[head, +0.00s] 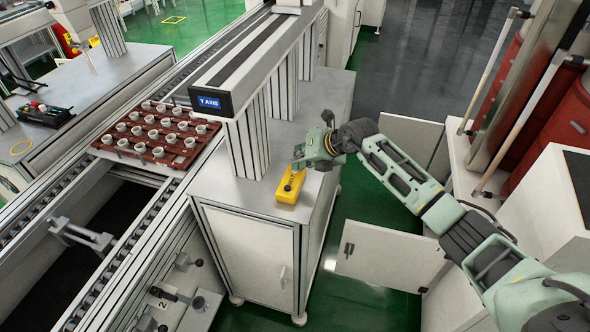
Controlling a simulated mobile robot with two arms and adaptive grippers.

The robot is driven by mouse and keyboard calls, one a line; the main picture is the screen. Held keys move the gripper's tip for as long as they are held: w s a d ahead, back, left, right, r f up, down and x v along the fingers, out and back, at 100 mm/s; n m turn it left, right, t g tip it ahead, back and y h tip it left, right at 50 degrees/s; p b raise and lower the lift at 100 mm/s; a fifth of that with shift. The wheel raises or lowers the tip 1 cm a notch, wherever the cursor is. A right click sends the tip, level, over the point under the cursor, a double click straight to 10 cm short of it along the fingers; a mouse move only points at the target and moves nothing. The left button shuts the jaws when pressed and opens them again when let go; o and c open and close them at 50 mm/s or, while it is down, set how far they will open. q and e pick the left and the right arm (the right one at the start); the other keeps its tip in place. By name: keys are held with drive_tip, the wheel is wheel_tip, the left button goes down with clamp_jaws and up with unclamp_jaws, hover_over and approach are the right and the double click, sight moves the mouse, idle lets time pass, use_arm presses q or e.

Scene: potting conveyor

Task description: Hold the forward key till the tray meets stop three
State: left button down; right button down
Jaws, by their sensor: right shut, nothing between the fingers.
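The red-brown tray (178,163) holds several small white pots and sits across the conveyor rails (150,215), left of the gantry post. A yellow key box (288,190) with dark keys lies on the grey cabinet top. My right gripper (297,166) is shut and empty at the far end of the box, close above it; I cannot tell whether its tips touch a key. Which key is forward cannot be read. A plate marked 2 (163,305) shows on the near conveyor side. I see no mark for stop three. My left gripper is out of view.
The gantry beam marked Y AXIS (208,102) stands on a post left of my right gripper. An open cabinet door (388,262) is below my right arm. A black button box (45,115) is at far left.

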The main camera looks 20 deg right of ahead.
drive_tip(key=shift+r+p, duration=0.7)
drive_tip(key=shift+r, duration=0.15)
wheel_tip(320, 180, up, 5)
drive_tip(key=p, duration=0.4)
idle(0.3)
